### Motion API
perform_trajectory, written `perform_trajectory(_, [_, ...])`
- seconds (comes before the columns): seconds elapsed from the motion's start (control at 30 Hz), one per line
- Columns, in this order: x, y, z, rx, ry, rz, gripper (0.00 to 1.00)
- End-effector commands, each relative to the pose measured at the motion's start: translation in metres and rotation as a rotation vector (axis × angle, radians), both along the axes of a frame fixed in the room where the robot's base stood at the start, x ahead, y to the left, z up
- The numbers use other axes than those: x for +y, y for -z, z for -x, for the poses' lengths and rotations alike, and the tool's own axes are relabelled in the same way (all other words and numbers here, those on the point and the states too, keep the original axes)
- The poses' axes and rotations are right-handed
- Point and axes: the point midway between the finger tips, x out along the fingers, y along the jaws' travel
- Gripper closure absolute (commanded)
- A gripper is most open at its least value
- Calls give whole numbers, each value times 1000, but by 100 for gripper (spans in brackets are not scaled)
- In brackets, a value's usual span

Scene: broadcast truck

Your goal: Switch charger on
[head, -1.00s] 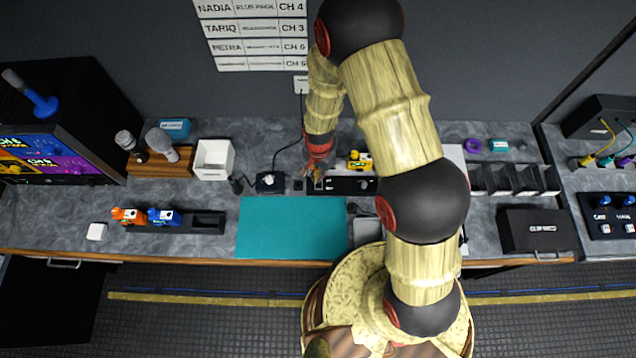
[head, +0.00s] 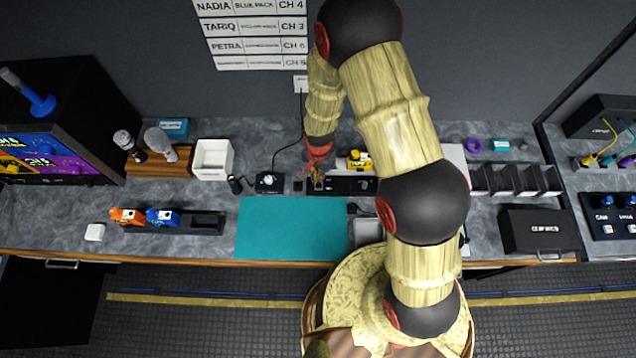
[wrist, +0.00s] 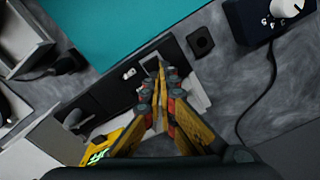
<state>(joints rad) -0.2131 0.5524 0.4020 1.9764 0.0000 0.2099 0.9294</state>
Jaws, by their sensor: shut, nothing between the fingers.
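A long black unit (head: 350,186) lies flat on the grey counter behind the teal mat. It has a small white switch (wrist: 128,73) and a round knob (wrist: 74,118). No label on it is readable, so I cannot tell for sure that it is the charger. My gripper (head: 318,184) points down at its left end. In the wrist view the fingertips (wrist: 160,68) are together and empty, over the unit's end beside the white switch. The fingers cover part of the unit, and I cannot tell whether they touch it. A black dock (head: 208,222) holds orange and blue packs at the left.
A black box (head: 269,182) with a white knob and a cable sits left of the unit. A small black square piece (wrist: 200,40) lies between them. A yellow pack (head: 358,161) stands just behind the unit. The teal mat (head: 290,228) is clear.

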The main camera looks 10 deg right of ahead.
Motion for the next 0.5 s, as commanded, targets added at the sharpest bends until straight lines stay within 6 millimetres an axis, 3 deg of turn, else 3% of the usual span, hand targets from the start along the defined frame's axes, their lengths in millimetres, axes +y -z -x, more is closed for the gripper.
perform_trajectory(0.23, [0,-2,1,1,0,0,100])
perform_trajectory(0.5, [0,-21,0,1,0,0,100])
